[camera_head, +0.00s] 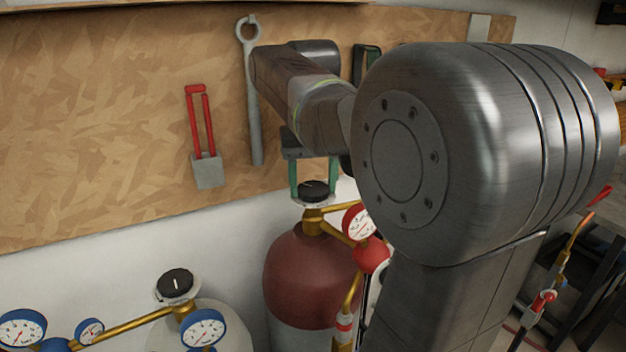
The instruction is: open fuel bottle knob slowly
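The dark red fuel bottle (300,272) stands upright below the middle of the view, with a brass valve at its top. A black knob (313,188) sits on this valve above a pale dial ring. My gripper (313,178) points down over the knob, partly hidden by my own arm. Its two green fingers are spread apart, one by each side of the knob as seen here. I cannot tell whether they touch it. My large grey arm joint hides much of the right side.
A second bottle with a black knob (175,284) and blue gauges (203,328) stands at the lower left. A red gauge (359,222) sits right of the fuel bottle's valve. A wooden board (95,120) behind holds a wrench (254,120) and a red-handled tool (207,165).

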